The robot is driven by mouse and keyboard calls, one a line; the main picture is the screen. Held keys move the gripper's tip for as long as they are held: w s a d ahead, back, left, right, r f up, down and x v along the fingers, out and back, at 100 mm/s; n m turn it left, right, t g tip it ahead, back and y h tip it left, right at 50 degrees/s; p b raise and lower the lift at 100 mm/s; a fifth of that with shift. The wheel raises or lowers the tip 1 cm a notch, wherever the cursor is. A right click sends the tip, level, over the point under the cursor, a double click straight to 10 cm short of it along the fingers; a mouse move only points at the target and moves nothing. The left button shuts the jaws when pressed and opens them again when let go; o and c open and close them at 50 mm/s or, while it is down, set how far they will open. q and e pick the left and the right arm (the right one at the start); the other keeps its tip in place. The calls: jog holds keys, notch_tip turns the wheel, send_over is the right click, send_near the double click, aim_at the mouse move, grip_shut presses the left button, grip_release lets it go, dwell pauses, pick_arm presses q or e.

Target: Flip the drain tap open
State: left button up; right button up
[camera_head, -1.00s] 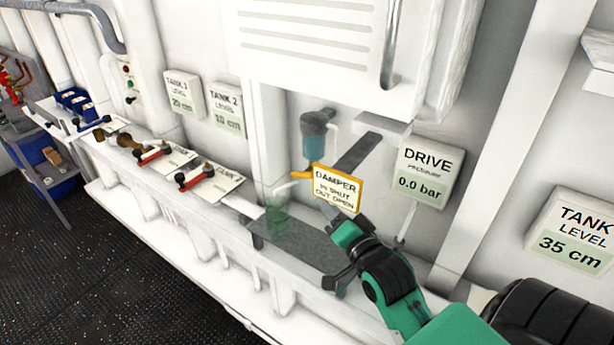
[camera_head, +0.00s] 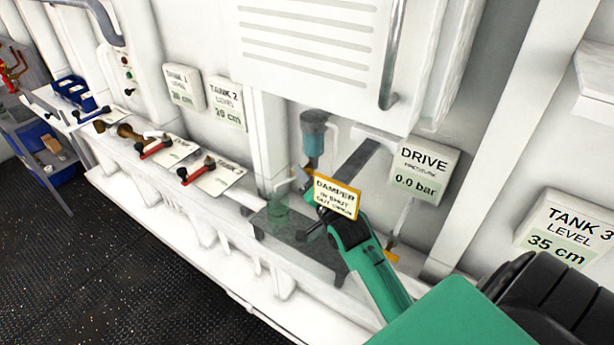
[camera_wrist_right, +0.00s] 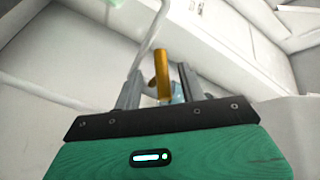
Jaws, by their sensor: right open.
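The drain tap shows as a yellow-orange lever (camera_wrist_right: 161,75) in the right wrist view, standing between the two fingers of my open right gripper (camera_wrist_right: 157,88). Whether a finger touches it cannot be told. In the head view the tap is largely hidden by the DAMPER plate and my gripper, below a filter with a blue bowl (camera_head: 313,135). My right gripper (camera_head: 312,203) reaches up from the lower right, its fingers partly behind the DAMPER plate. A clear greenish jar (camera_head: 277,213) stands below, to the left. My left gripper is not in view.
The yellow-edged DAMPER plate (camera_head: 337,197) is right at my gripper. A DRIVE pressure gauge (camera_head: 422,172) hangs to the right. A white louvred cabinet (camera_head: 315,55) overhangs from above. Red-handled valves (camera_head: 153,149) line the ledge to the left.

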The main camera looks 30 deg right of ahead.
jog(key=shift+s, duration=0.1)
grip_shut()
jog(key=shift+r, duration=0.15)
jog(key=shift+w+a+r+n+g+h, duration=0.15)
jog(key=shift+r+n+g+h, duration=0.4)
jog(key=shift+g, duration=1.45)
jog(key=shift+w+r+n+g+h, duration=0.15)
jog(key=shift+n+g, duration=0.85)
jog(key=shift+g, duration=1)
jog(key=shift+w+a+r+n+g+h, duration=0.1)
jog(key=shift+w+r+n+g+h, duration=0.45)
jog(key=shift+g, duration=1.45)
jog(key=shift+s+f+n, duration=0.3)
jog(key=shift+s, duration=0.05)
grip_release()
jog(key=shift+w, duration=0.1)
